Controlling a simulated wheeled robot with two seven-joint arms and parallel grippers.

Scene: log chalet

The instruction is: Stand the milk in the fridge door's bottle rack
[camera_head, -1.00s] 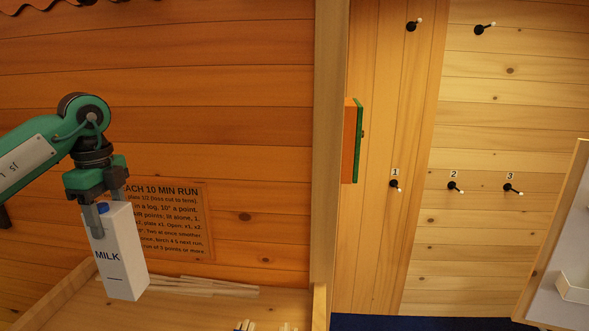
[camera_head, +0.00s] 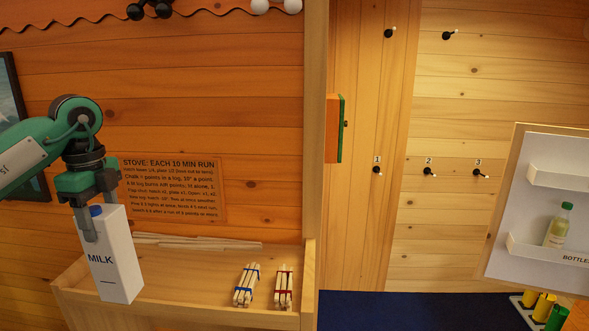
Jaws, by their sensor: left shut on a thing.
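My left gripper (camera_head: 90,232) is shut on the white milk carton (camera_head: 114,266), holding it near its top by the blue cap. The carton hangs roughly upright, slightly tilted, in front of the wooden tray at the left. The open fridge door (camera_head: 505,200) shows its inner side at the right edge. Its lower bottle rack (camera_head: 520,249), labelled "BOTTLE…", holds a bottle with a green cap (camera_head: 558,226). To the left of that bottle the rack looks free. The rack's right end is cut off by the picture edge. My right gripper is not in view.
An upper door shelf (camera_head: 545,177) looks empty where visible. A wooden tray (camera_head: 180,309) holds bundled sticks (camera_head: 246,285) and loose pale sticks. Pegs (camera_head: 429,171) stick out of the back wall. A wooden post (camera_head: 316,140) stands mid-view. Yellow and green cylinders (camera_head: 543,306) stand below the door.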

